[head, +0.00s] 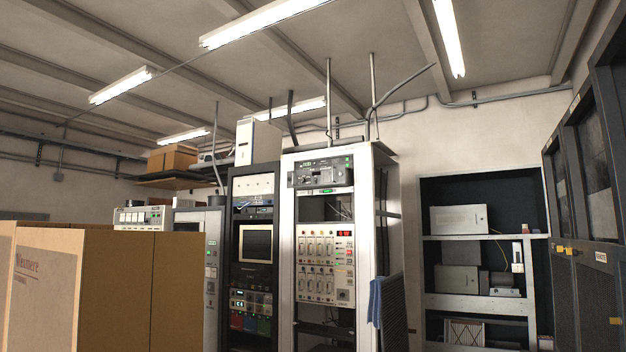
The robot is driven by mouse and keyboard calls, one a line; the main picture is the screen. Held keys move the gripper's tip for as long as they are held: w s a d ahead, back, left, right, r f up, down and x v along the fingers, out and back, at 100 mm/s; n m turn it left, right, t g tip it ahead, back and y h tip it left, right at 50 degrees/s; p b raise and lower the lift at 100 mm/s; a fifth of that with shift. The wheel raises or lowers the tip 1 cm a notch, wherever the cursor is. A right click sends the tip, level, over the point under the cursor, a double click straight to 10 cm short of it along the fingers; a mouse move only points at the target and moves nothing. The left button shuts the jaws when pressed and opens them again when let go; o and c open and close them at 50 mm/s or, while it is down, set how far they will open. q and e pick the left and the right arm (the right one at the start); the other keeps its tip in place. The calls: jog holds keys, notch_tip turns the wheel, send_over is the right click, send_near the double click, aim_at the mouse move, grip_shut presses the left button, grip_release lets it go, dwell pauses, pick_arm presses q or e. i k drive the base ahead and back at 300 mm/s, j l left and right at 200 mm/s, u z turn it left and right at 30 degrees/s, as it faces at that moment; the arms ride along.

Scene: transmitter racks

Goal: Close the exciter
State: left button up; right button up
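A white transmitter rack (364,240) stands in the middle of the head view. Near its top sits a dark grey unit (318,173) with knobs and a small green light, which may be the exciter. I cannot tell for sure from here whether this unit is slid out or flush. Below it is an open gap, then a pale panel (325,264) with rows of switches and a red display. No label naming the exciter is readable. Neither of my grippers is in view.
Large cardboard boxes (125,290) block the lower left. A black rack (256,215) with a monitor stands left of the white rack. A blue cloth (376,300) hangs at the white rack's right side. Shelves (470,238) and dark cabinets (590,220) stand at right.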

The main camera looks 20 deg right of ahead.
aim_at(327, 177)
jog(key=i+l+z, duration=0.15)
jog(key=i+z, duration=0.2)
jog(key=i+l+z, duration=0.1)
jog(key=i+z, duration=0.25)
jog(key=i+l+z, duration=0.25)
jog(key=i+z, duration=0.15)
jog(key=i, duration=0.5)
jog(key=i+z, duration=0.4)
jog(key=i, duration=0.5)
jog(key=i+j+u, duration=0.15)
jog(key=i+u, duration=0.2)
jog(key=i, duration=0.3)
jog(key=i+u, duration=0.35)
jog(key=i, duration=0.25)
jog(key=i+l+u, duration=0.15)
jog(key=i+u, duration=0.2)
jog(key=i, duration=0.3)
